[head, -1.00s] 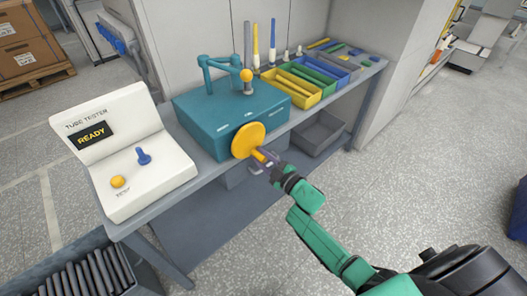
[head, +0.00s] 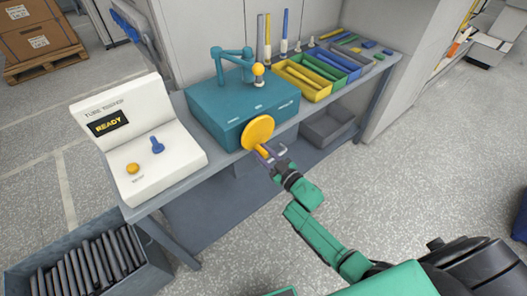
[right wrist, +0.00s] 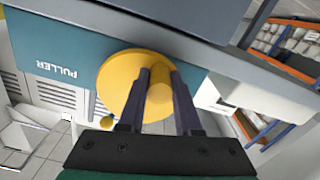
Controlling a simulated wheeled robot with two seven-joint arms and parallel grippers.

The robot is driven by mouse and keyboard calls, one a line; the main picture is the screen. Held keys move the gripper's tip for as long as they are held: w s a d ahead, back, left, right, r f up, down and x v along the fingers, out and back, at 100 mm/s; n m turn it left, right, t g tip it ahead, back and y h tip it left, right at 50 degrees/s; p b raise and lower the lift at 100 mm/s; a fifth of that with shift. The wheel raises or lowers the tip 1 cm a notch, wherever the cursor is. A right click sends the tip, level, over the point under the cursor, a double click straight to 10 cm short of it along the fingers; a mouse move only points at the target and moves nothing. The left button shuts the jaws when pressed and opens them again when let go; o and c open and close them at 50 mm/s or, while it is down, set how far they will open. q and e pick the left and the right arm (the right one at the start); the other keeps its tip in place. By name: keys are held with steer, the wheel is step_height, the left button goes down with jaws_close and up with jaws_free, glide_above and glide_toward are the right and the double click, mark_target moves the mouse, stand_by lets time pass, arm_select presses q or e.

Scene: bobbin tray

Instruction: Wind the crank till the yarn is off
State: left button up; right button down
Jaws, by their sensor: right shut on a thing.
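The teal puller box (head: 225,105) stands on the grey bench. Its yellow crank disc (head: 257,131) is on the front face and also shows in the right wrist view (right wrist: 118,82). A yellow crank handle (right wrist: 160,92) sticks out from the disc, low on it in the head view. My right gripper (head: 270,157) is shut on this handle, with one dark finger on each side in the right wrist view (right wrist: 161,85). On top of the box are a jointed teal arm and a short post with a yellow ball (head: 258,69). I cannot make out yarn. My left gripper is out of view.
A white tube tester (head: 165,165) with a READY screen stands left on the bench. Yellow, green and blue trays (head: 308,95) are to the right, with upright bobbins behind. A crate of dark tubes (head: 150,275) is on the floor at lower left. Open floor lies at right.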

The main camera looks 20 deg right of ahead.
steer(key=c, duration=0.6)
jaws_free()
steer(key=shift+s, duration=0.1)
steer(key=v, duration=1.4)
steer(key=shift+s, duration=0.2)
steer(key=shift+f, duration=0.15)
